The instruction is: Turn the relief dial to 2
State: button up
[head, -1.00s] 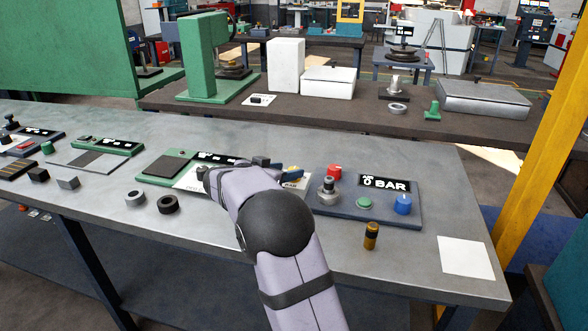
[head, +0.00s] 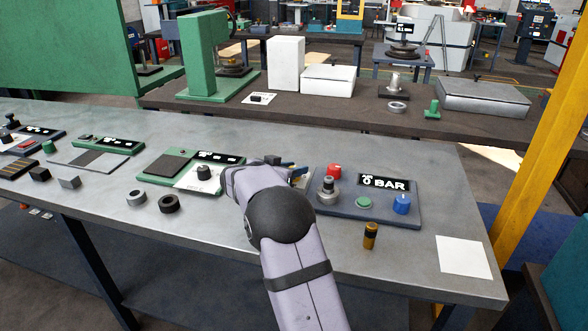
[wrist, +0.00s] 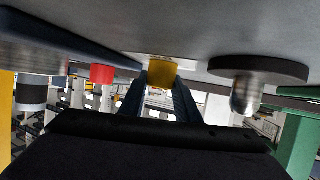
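Several knobs are in view and none is legibly marked as the relief dial. A black knob (head: 204,173) stands upright on a white card at the green panel (head: 150,180). A blue knob (head: 401,204) stands on the blue-grey panel (head: 335,210), under a display reading 0 BAR. My gripper points between these panels, and its fingertips are mostly hidden by my wrist in the head view. In the wrist view my gripper (wrist: 160,92) has its two fingers apart, with a yellow cap (wrist: 162,72) between or just beyond them. Contact with it is unclear.
The blue-grey panel also carries a red knob (head: 334,171), a green button (head: 364,202) and a silver-and-black fitting (head: 328,190). The bench's front right is mostly clear around a white sheet (head: 463,257).

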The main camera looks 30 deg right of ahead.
jog(key=shift+f+b, duration=0.15)
jog(key=shift+b, duration=0.65)
jog(key=shift+n+t+b, duration=0.3)
jog(key=shift+b, duration=0.2)
jog(key=n+t+y+b, duration=0.1)
jog(key=b, duration=0.3)
jog(key=shift+f, duration=0.2)
jog(key=n+t+y+b, duration=0.1)
jog(key=b, duration=0.3)
jog(key=shift+r+n+t, duration=0.1)
jog(key=shift+n+t, duration=0.2)
jog(key=shift+n, duration=0.1)
jog(key=shift+s+r+n+t+y+b, duration=0.1)
jog(key=shift+n+t+y+b, duration=0.4)
jog(key=shift+n+b, duration=0.15)
jog(key=shift+r+n+t+y, duration=0.2)
jog(key=shift+n+t+y, duration=0.3)
jog(key=shift+n+y, duration=0.45)
jog(key=shift+y, duration=0.15)
jog(key=shift+n+t+y+p, duration=0.3)
jog(key=shift+n+t+y, duration=0.1)
jog(key=shift+t, duration=0.1)
